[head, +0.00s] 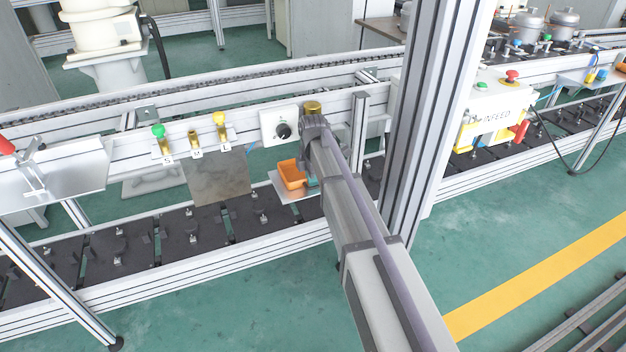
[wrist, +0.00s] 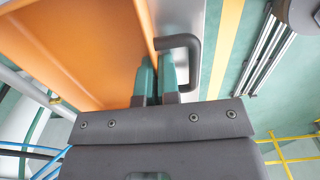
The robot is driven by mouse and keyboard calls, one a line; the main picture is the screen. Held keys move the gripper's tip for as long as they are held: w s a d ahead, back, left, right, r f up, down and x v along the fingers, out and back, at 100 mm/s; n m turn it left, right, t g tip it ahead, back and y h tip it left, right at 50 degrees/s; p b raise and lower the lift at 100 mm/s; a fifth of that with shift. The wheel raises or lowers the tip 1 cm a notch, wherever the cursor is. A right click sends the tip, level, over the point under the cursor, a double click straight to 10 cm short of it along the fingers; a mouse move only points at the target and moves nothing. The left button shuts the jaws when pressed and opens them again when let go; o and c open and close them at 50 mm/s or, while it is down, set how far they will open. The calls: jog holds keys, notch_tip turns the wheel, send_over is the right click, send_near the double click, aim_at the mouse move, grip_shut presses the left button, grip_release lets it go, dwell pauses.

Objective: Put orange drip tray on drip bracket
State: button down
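The orange drip tray (head: 291,174) is at the metal drip bracket plate (head: 284,194) on the line's front side. The plate shows below the tray; I cannot tell whether they touch. In the wrist view the tray (wrist: 75,50) fills the upper left, with a dark looped handle (wrist: 194,60) on its right wall. A grey metal surface beside it looks like the bracket. My gripper (head: 312,181) is at the tray's right side. Its teal fingers (wrist: 156,75) are close together across the tray's wall by the handle, seemingly shut on it. The handle's inner part is hidden by the fingers.
A white box with a black knob (head: 281,127) and a brass-coloured cup (head: 312,107) are on the rail above. A grey plate (head: 218,178) hangs to the left. An aluminium post (head: 425,110) stands close right of my arm. The conveyor (head: 150,240) runs below.

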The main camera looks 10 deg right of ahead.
jog(key=c, duration=1.4)
grip_release()
jog(key=shift+o, duration=0.2)
notch_tip(320, 180, up, 12)
jog(key=p, duration=1.2)
jog(key=shift+r+p, duration=0.15)
jog(key=shift+p, duration=0.15)
jog(key=s+m, duration=2)
jog(key=s, duration=0.6)
jog(key=shift+s+d, duration=0.2)
jog(key=shift+s, duration=0.15)
notch_tip(320, 180, up, 9)
jog(key=p, duration=0.8)
jog(key=shift+f+p, duration=0.2)
jog(key=shift+p, duration=0.1)
